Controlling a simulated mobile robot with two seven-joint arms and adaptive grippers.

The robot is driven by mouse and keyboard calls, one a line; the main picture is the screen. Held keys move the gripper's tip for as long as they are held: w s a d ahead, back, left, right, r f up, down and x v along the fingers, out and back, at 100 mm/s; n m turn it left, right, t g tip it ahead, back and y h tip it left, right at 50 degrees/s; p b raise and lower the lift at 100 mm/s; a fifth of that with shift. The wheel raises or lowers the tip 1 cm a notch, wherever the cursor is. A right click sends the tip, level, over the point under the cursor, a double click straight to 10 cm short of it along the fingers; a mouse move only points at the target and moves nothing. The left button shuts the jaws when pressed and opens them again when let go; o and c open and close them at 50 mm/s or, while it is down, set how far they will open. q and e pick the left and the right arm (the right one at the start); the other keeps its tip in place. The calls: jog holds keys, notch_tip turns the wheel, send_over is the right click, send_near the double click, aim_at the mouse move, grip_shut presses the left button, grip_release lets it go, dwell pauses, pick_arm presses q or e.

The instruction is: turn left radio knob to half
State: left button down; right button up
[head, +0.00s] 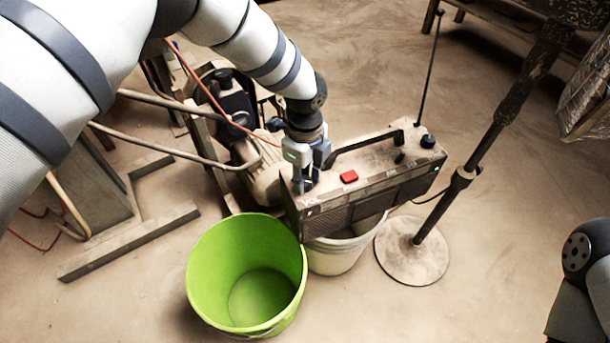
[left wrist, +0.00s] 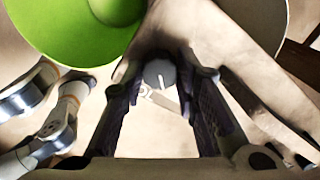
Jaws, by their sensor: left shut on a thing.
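The dusty radio (head: 370,190) stands on a white bucket in the head view, with a handle, a red button (head: 348,177) and a dark right knob (head: 428,141) on top. In the left wrist view, the round grey left knob (left wrist: 160,74) with a white pointer line sits between the fingertips of my left gripper (left wrist: 168,80). The gripper is shut on this knob. The pointer line points roughly along the fingers, slightly tilted. My right gripper is out of view.
A green bucket (head: 205,265) stands open in front of the radio's left end. The white bucket (head: 335,258) is under the radio. A stand with a round base (head: 412,262) is close on the right. Machinery and hoses are behind on the left.

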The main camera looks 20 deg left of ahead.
aim_at(305, 181)
pick_arm(q)
jog(key=c, duration=1.2)
grip_release()
jog(key=shift+c, duration=0.2)
notch_tip(305, 181, up, 12)
